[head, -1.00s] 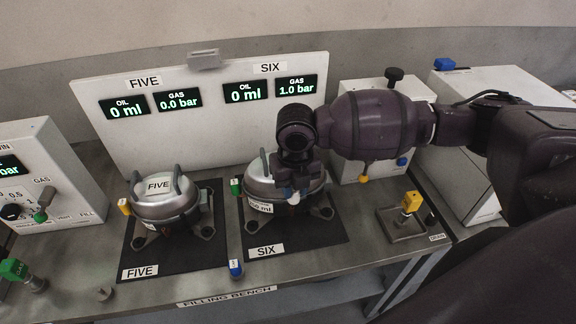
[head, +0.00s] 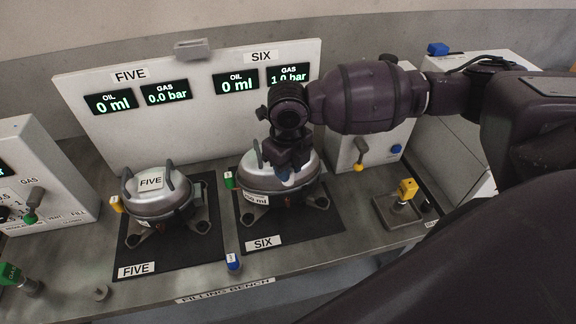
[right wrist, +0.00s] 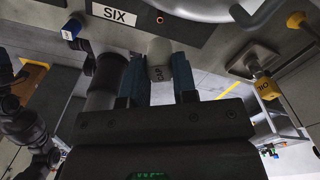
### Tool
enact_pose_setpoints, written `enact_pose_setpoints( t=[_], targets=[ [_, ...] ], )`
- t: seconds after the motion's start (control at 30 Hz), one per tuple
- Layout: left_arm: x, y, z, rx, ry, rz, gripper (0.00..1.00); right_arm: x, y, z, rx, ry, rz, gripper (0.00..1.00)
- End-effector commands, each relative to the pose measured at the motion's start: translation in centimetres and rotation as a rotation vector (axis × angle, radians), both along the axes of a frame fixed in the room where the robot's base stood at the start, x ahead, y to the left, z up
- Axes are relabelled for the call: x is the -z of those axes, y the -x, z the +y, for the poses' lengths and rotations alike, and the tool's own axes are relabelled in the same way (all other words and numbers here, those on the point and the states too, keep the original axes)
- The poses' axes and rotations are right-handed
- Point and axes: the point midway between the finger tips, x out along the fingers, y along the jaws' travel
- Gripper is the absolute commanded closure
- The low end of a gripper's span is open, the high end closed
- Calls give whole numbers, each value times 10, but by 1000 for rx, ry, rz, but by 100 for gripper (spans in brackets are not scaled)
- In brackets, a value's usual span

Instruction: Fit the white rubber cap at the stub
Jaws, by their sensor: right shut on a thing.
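My right gripper (head: 284,172) is in front of compressor SIX (head: 268,181), a silver domed pot on a black mat. In the right wrist view its blue fingers (right wrist: 158,66) are shut on the white rubber cap (right wrist: 159,54), a pale grey-white cylinder with dark lettering. The cap's far end is near the compressor's underside (right wrist: 195,8). A small coppery round end (right wrist: 160,19) shows just beyond it; I cannot tell whether this is the stub. The cap and this end look apart. In the head view the gripper hides the spot. My left gripper is not in view.
Compressor FIVE (head: 157,199) stands left on its own mat. A blue-topped fitting (head: 233,262) is at the bench's front edge. A yellow-topped fitting (head: 407,190) stands on a tray at the right. The display panel (head: 200,120) rises behind.

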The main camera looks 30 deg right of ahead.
Motion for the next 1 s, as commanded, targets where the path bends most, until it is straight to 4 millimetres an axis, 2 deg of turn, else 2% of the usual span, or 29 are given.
enact_pose_setpoints(
  t=[0.7,1.0],
  targets=[
    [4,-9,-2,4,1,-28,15,52,0,0,1,0,1,100],
    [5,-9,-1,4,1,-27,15,56,0,0,0,0,1,100]
  ],
)
